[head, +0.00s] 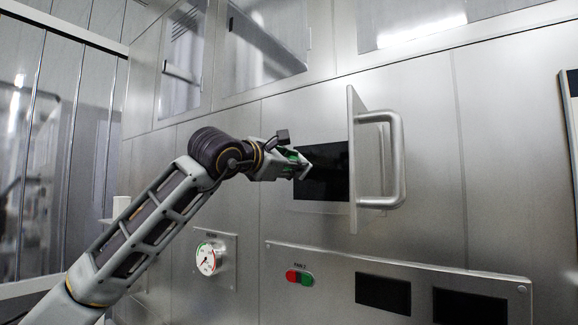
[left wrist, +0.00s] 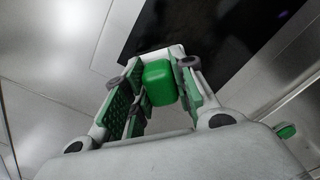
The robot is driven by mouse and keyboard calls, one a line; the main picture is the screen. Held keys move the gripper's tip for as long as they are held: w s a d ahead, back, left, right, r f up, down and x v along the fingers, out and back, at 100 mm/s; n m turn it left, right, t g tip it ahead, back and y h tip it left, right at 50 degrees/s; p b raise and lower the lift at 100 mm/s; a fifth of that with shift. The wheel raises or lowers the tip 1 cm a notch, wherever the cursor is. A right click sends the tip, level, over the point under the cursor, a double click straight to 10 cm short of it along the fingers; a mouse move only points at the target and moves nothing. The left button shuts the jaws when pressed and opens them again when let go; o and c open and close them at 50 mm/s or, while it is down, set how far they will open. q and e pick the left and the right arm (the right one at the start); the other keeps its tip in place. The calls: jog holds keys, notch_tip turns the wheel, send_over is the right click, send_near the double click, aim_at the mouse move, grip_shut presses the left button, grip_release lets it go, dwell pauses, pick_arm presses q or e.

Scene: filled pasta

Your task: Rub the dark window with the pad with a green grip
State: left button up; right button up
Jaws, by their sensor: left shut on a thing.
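The dark window (head: 325,175) is a black rectangle in the steel wall, left of an open door panel. It also fills the top of the left wrist view (left wrist: 205,25). My left gripper (head: 300,165) is at the window's left edge. In the left wrist view, its fingers (left wrist: 158,95) are shut on the green grip (left wrist: 158,82) of the pad. The pad's face is mostly hidden behind the grip and fingers, so I cannot tell whether it touches the window. My right gripper is not in view.
The door panel (head: 352,150) with a big handle (head: 395,165) sticks out right of the window.

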pick_arm(q)
jog(key=shift+s+d+b, duration=0.45)
jog(key=shift+s+d, duration=0.35)
jog(key=shift+d, duration=0.35)
jog(key=shift+s+d, duration=0.1)
jog(key=shift+s+d+b, duration=0.3)
jog(key=shift+s+d, duration=0.15)
jog(key=shift+d, duration=0.2)
jog(key=shift+s+d+b, duration=0.3)
jog(key=shift+s+d, duration=0.15)
jog(key=shift+d, duration=0.15)
jog(key=shift+d, duration=0.1)
jog(key=shift+s+d+b, duration=0.55)
jog(key=shift+s+d, duration=0.4)
jog(key=shift+d, duration=0.2)
jog(key=shift+s+d, duration=0.1)
jog(key=shift+d, duration=0.05)
jog(key=shift+d, duration=0.1)
jog(key=shift+s+d+b, duration=0.35)
jog(key=shift+s+d, duration=0.35)
jog(key=shift+d, duration=0.2)
jog(key=shift+s+d, duration=0.2)
jog(key=shift+d, duration=0.1)
